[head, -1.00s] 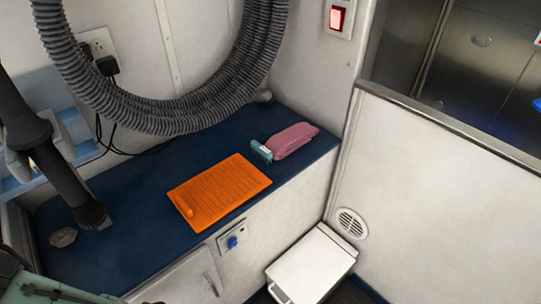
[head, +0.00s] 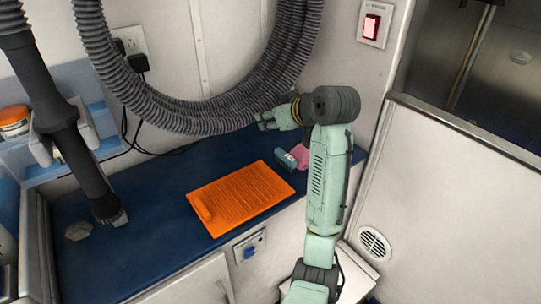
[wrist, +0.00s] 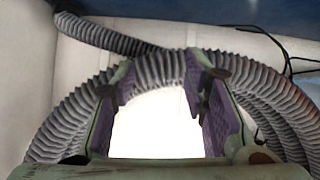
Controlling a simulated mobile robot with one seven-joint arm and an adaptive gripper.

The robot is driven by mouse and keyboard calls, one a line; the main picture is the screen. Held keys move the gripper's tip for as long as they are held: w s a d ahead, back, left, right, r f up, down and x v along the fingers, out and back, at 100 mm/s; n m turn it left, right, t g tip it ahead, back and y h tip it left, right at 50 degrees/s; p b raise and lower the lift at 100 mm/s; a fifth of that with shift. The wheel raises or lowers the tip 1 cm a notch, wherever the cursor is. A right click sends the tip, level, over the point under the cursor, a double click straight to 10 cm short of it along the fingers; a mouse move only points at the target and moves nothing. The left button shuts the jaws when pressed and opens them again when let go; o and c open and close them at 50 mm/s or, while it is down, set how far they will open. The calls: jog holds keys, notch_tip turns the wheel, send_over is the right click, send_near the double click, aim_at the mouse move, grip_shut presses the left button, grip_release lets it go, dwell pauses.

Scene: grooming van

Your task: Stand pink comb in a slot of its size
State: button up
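I cannot make out a pink comb or a comb slot in either view. A pink, soft-looking bundle (head: 301,153) lies at the right end of the dark blue counter (head: 150,207), partly hidden behind my arm in the head view. A small teal item with a white patch (head: 286,160) lies against its left side. My gripper (head: 263,121) is raised over the back of the counter, in front of the grey hose. In the wrist view my gripper (wrist: 160,90) shows two purple-padded fingers wide apart, with nothing held between them.
An orange ribbed mat (head: 240,198) lies mid-counter. A grey ribbed hose (head: 190,115) loops low above the back.

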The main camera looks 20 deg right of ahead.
aim_at(279, 149)
jog(key=s+d+f+g, duration=0.1)
jog(key=s+d+f, duration=0.1)
jog(key=s+d+f+g, duration=0.1)
jog(key=s+d+f, duration=0.1)
jog(key=f, duration=0.1)
jog(key=shift+s+d+f+g, duration=0.15)
jog(key=shift+s+d+g, duration=0.15)
jog(key=shift+s+d, duration=0.1)
jog(key=p+x, duration=0.1)
jog(key=x, duration=0.3)
jog(key=shift+w+a+f, duration=0.2)
jog(key=shift+w, duration=0.1)
jog(key=shift+p+x, duration=0.95)
jog(key=shift+x, duration=2)
jog(key=shift+s+f, duration=0.1)
jog(key=shift+c, duration=0.4)
grip_shut()
